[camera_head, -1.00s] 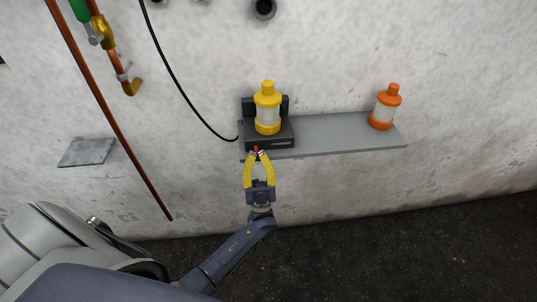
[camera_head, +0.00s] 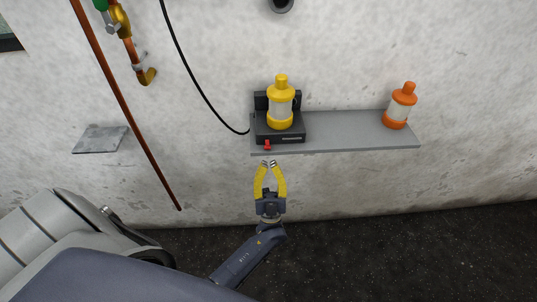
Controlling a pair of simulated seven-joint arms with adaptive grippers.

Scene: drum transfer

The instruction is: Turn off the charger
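The charger (camera_head: 265,128) is a black dock on the left end of a grey wall shelf. A yellow lantern-like device (camera_head: 281,105) with a clear middle stands upright in it. A small red switch (camera_head: 267,145) is on the charger's front face, at the lower left. My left gripper (camera_head: 269,163) has yellow fingers and is just below the switch in the picture, apart from it. A narrow gap shows between its fingertips, with nothing in it. My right gripper is not in view.
The grey shelf (camera_head: 350,130) is bare between the charger and an orange lantern-like device (camera_head: 400,106) at its right end. A black cable (camera_head: 192,78) runs down to the charger's left side. A copper pipe (camera_head: 122,105) and a small grey ledge (camera_head: 99,139) are further left.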

